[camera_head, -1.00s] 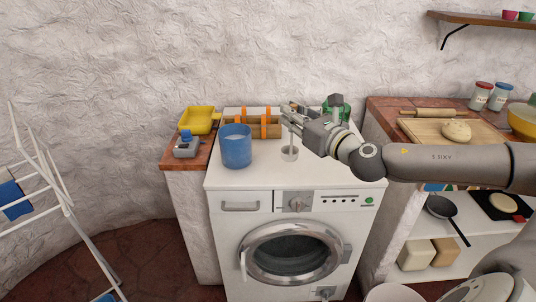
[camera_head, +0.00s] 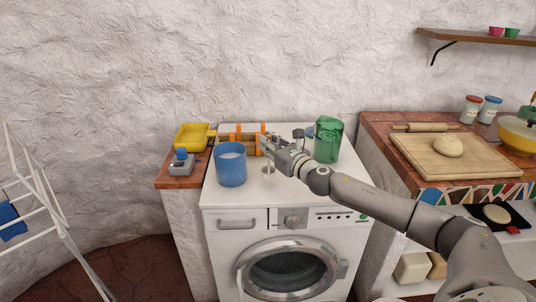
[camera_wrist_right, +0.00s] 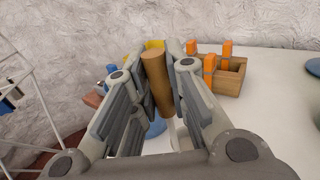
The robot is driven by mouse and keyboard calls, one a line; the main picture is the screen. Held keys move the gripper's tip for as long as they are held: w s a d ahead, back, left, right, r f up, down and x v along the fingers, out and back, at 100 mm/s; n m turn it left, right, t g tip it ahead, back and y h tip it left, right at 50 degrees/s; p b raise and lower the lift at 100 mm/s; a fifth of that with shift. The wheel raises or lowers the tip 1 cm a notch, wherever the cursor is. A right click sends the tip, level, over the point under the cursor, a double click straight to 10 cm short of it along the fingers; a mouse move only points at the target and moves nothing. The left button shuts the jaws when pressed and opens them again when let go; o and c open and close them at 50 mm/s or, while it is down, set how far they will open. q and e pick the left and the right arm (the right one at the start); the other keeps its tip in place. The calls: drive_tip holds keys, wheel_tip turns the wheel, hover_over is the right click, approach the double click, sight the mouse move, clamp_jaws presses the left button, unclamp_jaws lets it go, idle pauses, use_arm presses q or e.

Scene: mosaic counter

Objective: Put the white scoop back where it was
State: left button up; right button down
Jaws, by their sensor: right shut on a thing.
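My right gripper (camera_head: 272,146) is shut on the brown, rod-like handle (camera_wrist_right: 157,82) of the white scoop and holds it roughly upright above the washing machine's top. The scoop's pale lower end (camera_head: 268,171) shows below the fingers, just right of the blue tub (camera_head: 231,170). In the right wrist view the white part (camera_wrist_right: 182,136) is mostly hidden by the gripper. I cannot tell whether the scoop touches the machine top. The blue tub holds something white. My left gripper is not in view.
A wooden box with orange-topped things (camera_head: 238,140) stands behind the tub. A green jar (camera_head: 328,140) stands right of the gripper. A yellow tray (camera_head: 192,136) and a grey-blue item (camera_head: 181,164) are on the left ledge. The washing machine top (camera_head: 300,193) is clear in front.

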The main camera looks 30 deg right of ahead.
drive_tip(key=shift+w+f, duration=0.3)
drive_tip(key=shift+f, duration=0.1)
wheel_tip(320, 180, down, 3)
drive_tip(key=shift+r+b, duration=0.1)
drive_tip(key=shift+b, duration=0.55)
drive_tip(key=shift+d, duration=0.1)
drive_tip(key=shift+f, duration=0.25)
drive_tip(key=c, duration=1.4)
unclamp_jaws()
drive_tip(key=shift+c, duration=0.2)
